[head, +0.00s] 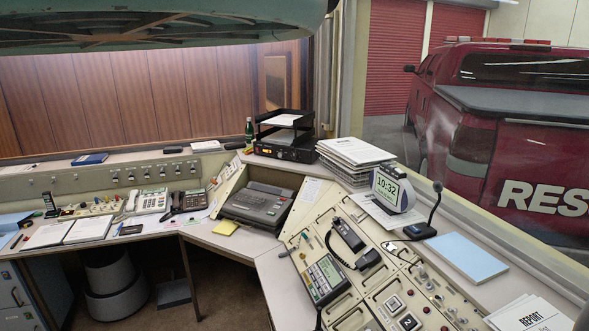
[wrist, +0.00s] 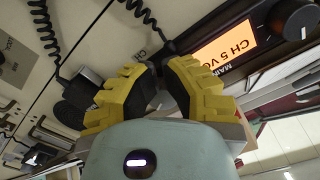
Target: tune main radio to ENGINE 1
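The main radio (head: 287,151) is a black box with a small orange display, standing under the black paper tray at the back corner in the head view. The wrist view is turned over and shows the radio's orange display (wrist: 224,48) close up, reading "CH 5" and part of "VOL", with "MAIN" printed beside it. A round black knob (wrist: 290,18) sits at the top right, to the right of the display. My gripper (wrist: 160,72) has yellow and black fingers with tips drawn close together, left of the display and apart from the knob. No held object shows. The head view does not show it.
A black tray rack (head: 284,122) stands on the radio, with a green bottle (head: 249,130) to its left and stacked papers (head: 355,152) to its right. A clock (head: 388,188) and desk microphone (head: 430,215) stand farther right. Coiled cords (wrist: 45,28) hang near my gripper.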

